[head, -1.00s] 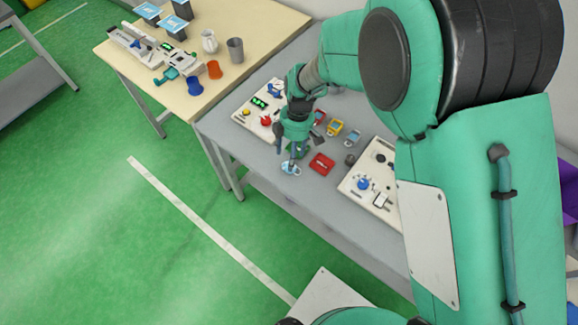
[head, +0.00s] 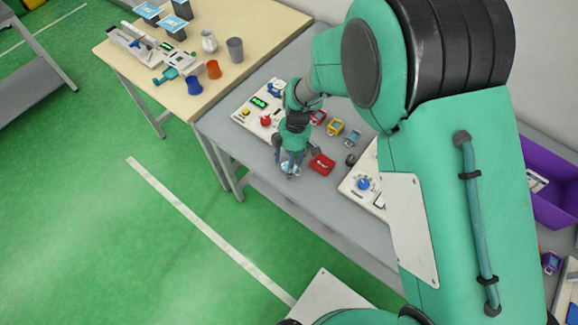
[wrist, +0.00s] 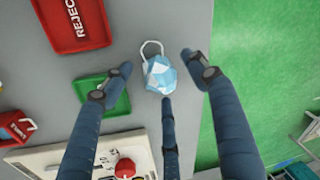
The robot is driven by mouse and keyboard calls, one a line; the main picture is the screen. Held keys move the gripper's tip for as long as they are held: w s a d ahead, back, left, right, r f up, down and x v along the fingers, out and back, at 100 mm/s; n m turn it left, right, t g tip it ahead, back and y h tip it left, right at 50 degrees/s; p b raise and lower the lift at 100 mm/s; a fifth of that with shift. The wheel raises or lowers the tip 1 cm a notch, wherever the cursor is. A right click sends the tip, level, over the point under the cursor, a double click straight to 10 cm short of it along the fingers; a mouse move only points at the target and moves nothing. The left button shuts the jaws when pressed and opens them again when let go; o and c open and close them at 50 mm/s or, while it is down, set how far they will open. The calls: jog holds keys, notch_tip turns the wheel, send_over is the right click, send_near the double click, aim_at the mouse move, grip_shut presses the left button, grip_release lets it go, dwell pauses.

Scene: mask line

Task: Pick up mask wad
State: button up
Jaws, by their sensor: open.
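The mask wad (wrist: 160,74) is a crumpled light-blue and white lump with a pale loop at its top. It lies on the grey table near the edge in the wrist view. In the head view, a little of the wad (head: 290,170) shows beneath my gripper (head: 291,160). In the wrist view my gripper (wrist: 158,76) has three dark blue fingers spread around the wad, one on the left, one on the right and one below. The lower fingertip appears close to the wad; I cannot tell whether it touches.
A red tray marked REJECT (wrist: 75,22) and a green tray (wrist: 101,96) lie left of the wad. A white panel with a red button (wrist: 125,167) is below. Green floor (wrist: 275,60) lies beyond the table edge. A purple bin (head: 550,197) is at the right.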

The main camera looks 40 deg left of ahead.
jog(key=c, duration=0.7)
jog(key=shift+r, duration=0.15)
jog(key=shift+r, duration=0.55)
notch_tip(320, 180, up, 2)
jog(key=shift+r+p, duration=0.15)
jog(key=shift+p, duration=0.2)
jog(key=s+d, duration=0.3)
jog(key=d, duration=0.1)
jog(key=s+d+r, duration=0.1)
jog(key=s+d, duration=0.2)
jog(key=d, duration=0.1)
jog(key=s+d+p, duration=0.1)
jog(key=s+d, duration=0.2)
jog(key=d, duration=0.2)
jog(key=shift+s+r, duration=0.15)
jog(key=shift+s, duration=0.05)
